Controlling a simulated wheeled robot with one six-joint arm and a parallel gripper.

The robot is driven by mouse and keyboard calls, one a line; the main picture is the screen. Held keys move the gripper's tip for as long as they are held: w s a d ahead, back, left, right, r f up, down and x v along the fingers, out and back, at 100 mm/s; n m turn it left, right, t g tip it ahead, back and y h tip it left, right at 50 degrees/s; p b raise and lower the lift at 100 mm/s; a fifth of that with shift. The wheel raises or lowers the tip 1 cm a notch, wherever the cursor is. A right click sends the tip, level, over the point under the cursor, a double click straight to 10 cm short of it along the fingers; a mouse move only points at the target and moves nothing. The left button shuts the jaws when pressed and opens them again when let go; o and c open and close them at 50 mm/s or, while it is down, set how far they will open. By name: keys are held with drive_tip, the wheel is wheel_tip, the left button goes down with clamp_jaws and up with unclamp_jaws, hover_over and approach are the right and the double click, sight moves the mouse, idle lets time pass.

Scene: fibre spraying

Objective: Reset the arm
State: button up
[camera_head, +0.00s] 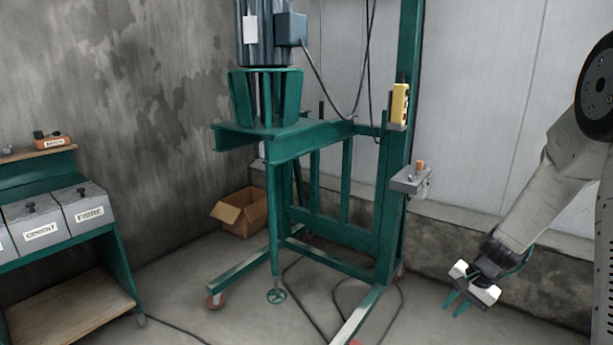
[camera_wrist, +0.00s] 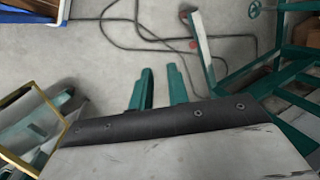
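My arm comes in from the right side of the head view and reaches down to the left. My gripper (camera_head: 457,306) hangs low at its end, in front of the concrete ledge and right of the green stand. Its two green fingers are apart with nothing between them. The wrist view also shows my gripper (camera_wrist: 160,80), with a gap between the green fingers and bare grey floor beyond. No object is held.
A green wheeled stand (camera_head: 300,145) with a motor (camera_head: 265,45) stands in the middle. A bench with grey bins (camera_head: 85,208) is at left. A cardboard box (camera_head: 240,212) sits by the wall. Black cables (camera_wrist: 150,45) lie on the floor, and a yellow-edged frame (camera_wrist: 45,100) shows at left.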

drive_tip(key=s+a+r+n+h, duration=0.1)
drive_tip(key=s+a+r+n, duration=0.4)
drive_tip(key=s+r, duration=0.7)
drive_tip(key=s+a+r+n+h, duration=0.2)
drive_tip(key=s+a+r+n, duration=0.3)
drive_tip(key=s+a+r, duration=0.4)
drive_tip(key=s+r, duration=0.4)
drive_tip(key=s, duration=0.4)
drive_tip(key=shift+g, duration=0.3)
drive_tip(key=shift+s, duration=0.1)
